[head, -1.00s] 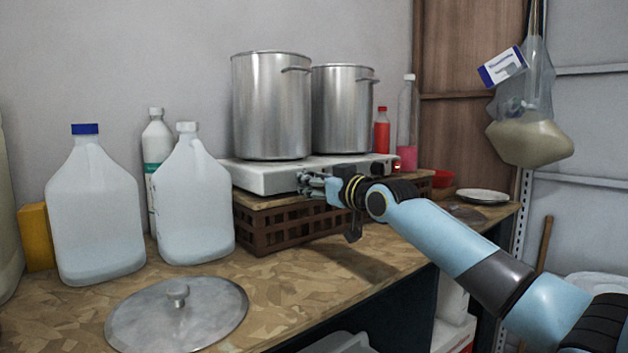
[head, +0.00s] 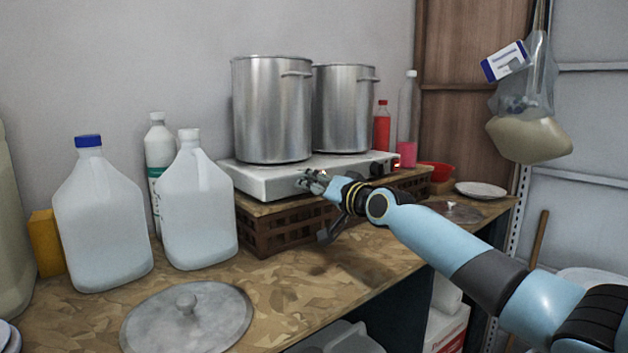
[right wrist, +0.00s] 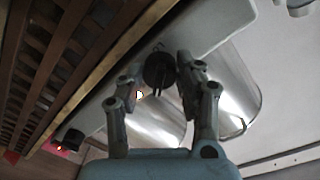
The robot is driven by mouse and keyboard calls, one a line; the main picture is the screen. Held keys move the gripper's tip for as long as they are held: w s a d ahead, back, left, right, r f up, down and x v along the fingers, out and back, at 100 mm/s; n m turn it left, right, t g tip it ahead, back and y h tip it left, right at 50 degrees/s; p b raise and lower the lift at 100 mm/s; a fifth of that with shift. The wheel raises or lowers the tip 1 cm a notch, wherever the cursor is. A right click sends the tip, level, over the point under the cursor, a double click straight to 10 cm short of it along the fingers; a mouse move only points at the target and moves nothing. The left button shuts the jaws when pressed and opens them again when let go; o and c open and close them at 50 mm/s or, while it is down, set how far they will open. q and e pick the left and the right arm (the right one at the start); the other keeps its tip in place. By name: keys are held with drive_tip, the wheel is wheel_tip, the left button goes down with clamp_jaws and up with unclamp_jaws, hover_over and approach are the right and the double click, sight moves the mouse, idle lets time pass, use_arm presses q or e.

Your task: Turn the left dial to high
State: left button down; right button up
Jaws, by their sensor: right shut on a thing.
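A white two-burner hot plate (head: 262,181) stands on an upturned brown crate. Its left dial (right wrist: 160,70) is black and sits between the fingertips of my right gripper (right wrist: 164,76) in the right wrist view. The dial's raised grip shows as a dark bar, but I cannot read its setting. In the head view my right gripper (head: 310,182) is at the hot plate's front face, shut on the left dial and covering it. A small bright lamp (right wrist: 139,95) glows beside that dial. The right dial (head: 377,169) is black and free. My left gripper is out of view.
Two steel pots (head: 271,110) (head: 343,108) stand on the hot plate. The brown crate (head: 290,228) is below it. Clear jugs (head: 100,225) (head: 198,210) stand to the left, and a metal lid (head: 215,322) lies in front. The counter before the crate is bare.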

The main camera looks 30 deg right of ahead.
drive_tip(key=shift+m+p, duration=0.5)
drive_tip(key=shift+m, duration=1.1)
drive_tip(key=o, duration=1.1)
drive_tip(key=shift+o, duration=0.2)
drive_tip(key=shift+s, duration=0.1)
drive_tip(key=s, duration=0.7)
drive_tip(key=shift+s+d+r, duration=0.15)
drive_tip(key=shift+d+r, duration=0.05)
drive_tip(key=shift+d, duration=0.05)
